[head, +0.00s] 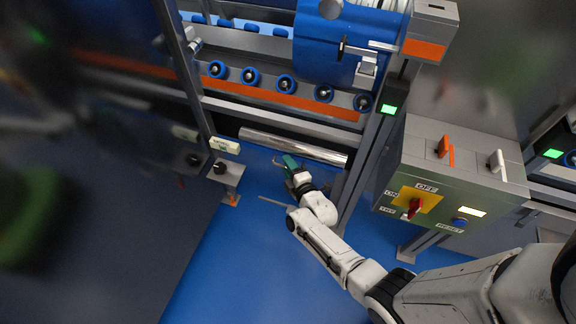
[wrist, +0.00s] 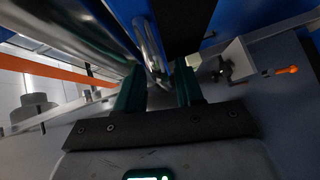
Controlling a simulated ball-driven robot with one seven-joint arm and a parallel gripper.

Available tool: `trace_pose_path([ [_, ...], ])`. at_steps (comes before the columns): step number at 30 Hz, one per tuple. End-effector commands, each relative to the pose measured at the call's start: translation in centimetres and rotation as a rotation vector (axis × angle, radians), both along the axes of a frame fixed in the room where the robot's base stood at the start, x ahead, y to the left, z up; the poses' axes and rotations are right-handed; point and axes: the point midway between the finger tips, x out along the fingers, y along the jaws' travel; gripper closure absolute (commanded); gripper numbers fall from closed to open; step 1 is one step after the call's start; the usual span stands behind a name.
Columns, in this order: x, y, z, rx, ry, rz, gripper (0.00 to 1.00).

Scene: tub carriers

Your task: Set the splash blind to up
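A shiny silver roller (head: 292,147) runs level under the machine's lower frame; it may belong to the splash blind, but I cannot tell for sure. My gripper (head: 287,162), with green fingers, is just below its middle, close to it; contact cannot be told. In the wrist view my gripper (wrist: 159,84) has its two green fingers apart. A shiny rod-like part (wrist: 150,45) runs ahead of the gap and a small metal piece shows between the tips. Nothing is clearly clamped. A pale label plate (head: 225,145) sits left of the roller, its writing too small to read.
A control box (head: 450,180) with a red switch and levers stands at right. A blue curved cover (head: 330,45) and a row of blue wheels (head: 286,84) are above. A black knob on a small bracket (head: 228,173) is at left. Blue floor (head: 230,260) below is clear.

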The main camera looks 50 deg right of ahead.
Motion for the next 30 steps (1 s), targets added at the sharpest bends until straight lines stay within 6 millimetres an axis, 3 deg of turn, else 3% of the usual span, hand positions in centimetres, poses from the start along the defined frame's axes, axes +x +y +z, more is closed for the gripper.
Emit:
trace_pose_path([
  [18,-8.7,3.9,1.4,0.000,0.000,-0.001,0.63],
  [30,-9.6,4.3,1.6,-0.001,0.000,0.000,0.63],
])
